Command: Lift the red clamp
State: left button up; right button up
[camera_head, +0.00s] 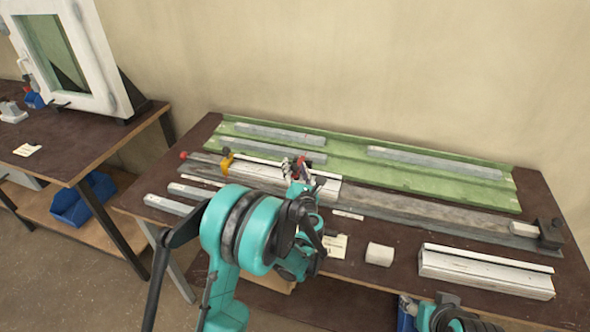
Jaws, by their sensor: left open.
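A small clamp with red and dark parts (302,167) stands on the long profile near the middle of the bench. My left gripper (309,184) is open at the near side of this clamp and partly hides it. The picture is too small to tell whether the fingers touch the clamp. My left forearm and wrist cover the bench front below it. Part of my right arm shows at the bottom right edge, and its gripper does not show.
A yellow clamp (227,160) with a red knob (183,155) sits further left. A green tray (420,187) with grey bars lies behind. A dark end stop (550,233) stands at the right.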

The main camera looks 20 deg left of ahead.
pick_arm(q)
grip_shut()
jog(key=shift+r, duration=0.1)
